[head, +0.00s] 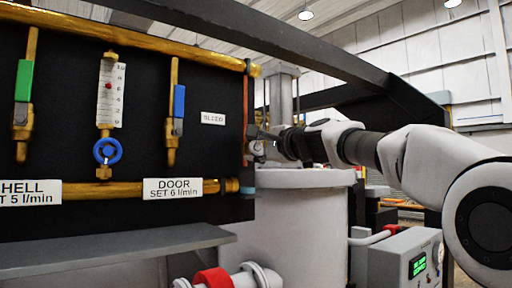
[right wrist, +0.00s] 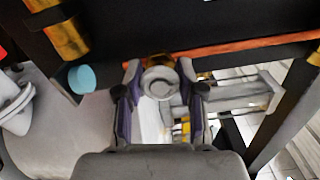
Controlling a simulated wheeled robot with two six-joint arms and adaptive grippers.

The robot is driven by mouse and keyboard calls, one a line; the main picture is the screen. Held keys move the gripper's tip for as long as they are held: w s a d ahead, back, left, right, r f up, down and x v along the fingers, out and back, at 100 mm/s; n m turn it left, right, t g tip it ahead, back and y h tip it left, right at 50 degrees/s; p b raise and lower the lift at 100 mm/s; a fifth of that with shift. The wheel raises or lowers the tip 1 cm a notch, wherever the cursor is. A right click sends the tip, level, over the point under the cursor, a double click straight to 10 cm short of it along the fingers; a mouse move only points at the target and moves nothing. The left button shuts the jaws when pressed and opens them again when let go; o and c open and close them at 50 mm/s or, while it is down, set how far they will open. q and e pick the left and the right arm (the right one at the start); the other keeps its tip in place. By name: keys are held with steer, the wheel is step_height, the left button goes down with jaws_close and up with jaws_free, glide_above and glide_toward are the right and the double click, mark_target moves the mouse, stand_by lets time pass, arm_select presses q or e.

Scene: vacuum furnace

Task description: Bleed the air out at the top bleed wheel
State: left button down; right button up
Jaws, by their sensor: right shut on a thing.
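The bleed wheel (head: 257,148) is a small grey round knob at the right end of the black panel, right of a small white label (head: 213,118) that seems to read BLEED. In the right wrist view the wheel (right wrist: 160,83) sits between the two fingers, with brass behind it. My right gripper (head: 264,142) reaches in from the right and is shut on the wheel; it also shows in the right wrist view (right wrist: 160,94). The fingers partly hide the wheel in the head view. My left gripper is out of view.
On the panel hang a green-handled valve (head: 23,82), a flow gauge with a blue wheel (head: 107,151) and a blue-handled valve (head: 179,101). A grey shelf (head: 110,250) juts out below. A grey vessel (head: 295,220) stands under my right gripper. A control box (head: 398,262) is at lower right.

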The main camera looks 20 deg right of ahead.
steer(key=shift+r, duration=0.2)
steer(key=o, duration=0.9)
steer(key=shift+c, duration=0.2)
steer(key=o, duration=0.3)
steer(key=shift+w+f, duration=0.15)
